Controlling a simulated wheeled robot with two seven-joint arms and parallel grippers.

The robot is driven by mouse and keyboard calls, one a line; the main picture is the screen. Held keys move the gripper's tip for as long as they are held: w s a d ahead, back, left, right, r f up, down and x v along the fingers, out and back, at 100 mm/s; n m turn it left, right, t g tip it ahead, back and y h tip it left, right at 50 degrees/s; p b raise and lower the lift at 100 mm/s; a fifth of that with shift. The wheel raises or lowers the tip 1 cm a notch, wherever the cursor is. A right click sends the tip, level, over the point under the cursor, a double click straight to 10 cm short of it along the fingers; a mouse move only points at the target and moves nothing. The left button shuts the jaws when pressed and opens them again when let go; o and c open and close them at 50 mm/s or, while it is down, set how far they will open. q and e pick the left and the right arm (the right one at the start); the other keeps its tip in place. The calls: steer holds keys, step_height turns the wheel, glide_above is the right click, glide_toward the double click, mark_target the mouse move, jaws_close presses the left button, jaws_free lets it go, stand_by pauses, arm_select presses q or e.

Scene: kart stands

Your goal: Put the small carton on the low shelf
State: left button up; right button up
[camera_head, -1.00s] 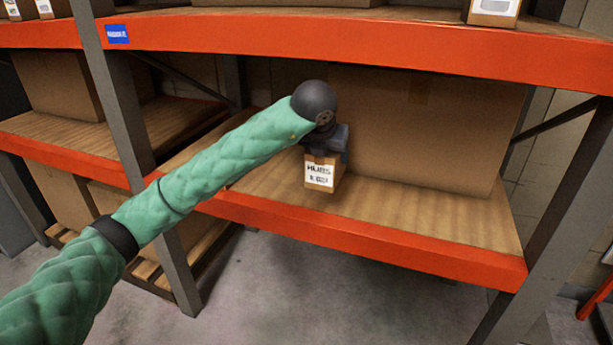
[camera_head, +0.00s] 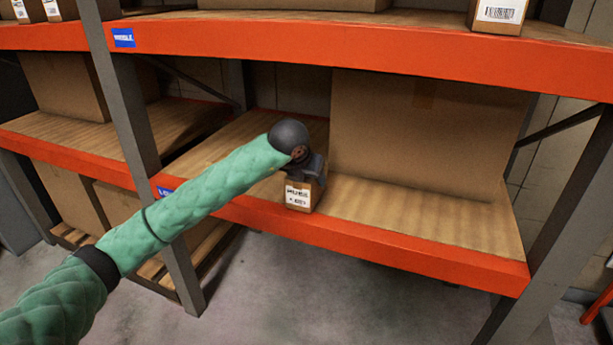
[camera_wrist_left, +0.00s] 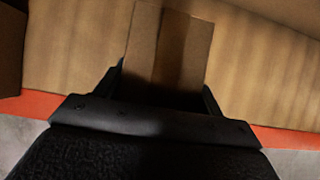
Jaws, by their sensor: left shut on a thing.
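The small carton (camera_head: 299,194) is brown with a white printed label on its front. My left gripper (camera_head: 307,172) is shut on it from above, near the front edge of the low shelf (camera_head: 440,221). In the left wrist view the carton (camera_wrist_left: 168,45) sits between the two fingers of the gripper (camera_wrist_left: 163,85), with the wooden shelf boards behind it. I cannot tell whether the carton's base touches the boards. My right gripper is in neither view.
A large brown box (camera_head: 420,135) stands on the low shelf, right of and behind the carton. The orange upper beam (camera_head: 350,48) runs above. A grey upright (camera_head: 135,130) stands to the left. Bare boards lie to the right front and left rear.

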arm_select(q)
steer(key=o, duration=0.9)
steer(key=shift+f, duration=0.1)
steer(key=shift+c, duration=0.2)
steer(key=o, duration=0.4)
steer(key=shift+o, duration=0.2)
steer(key=shift+r, duration=0.25)
steer(key=v, duration=1.2)
steer(key=shift+b, duration=0.35)
steer(key=shift+f, duration=0.15)
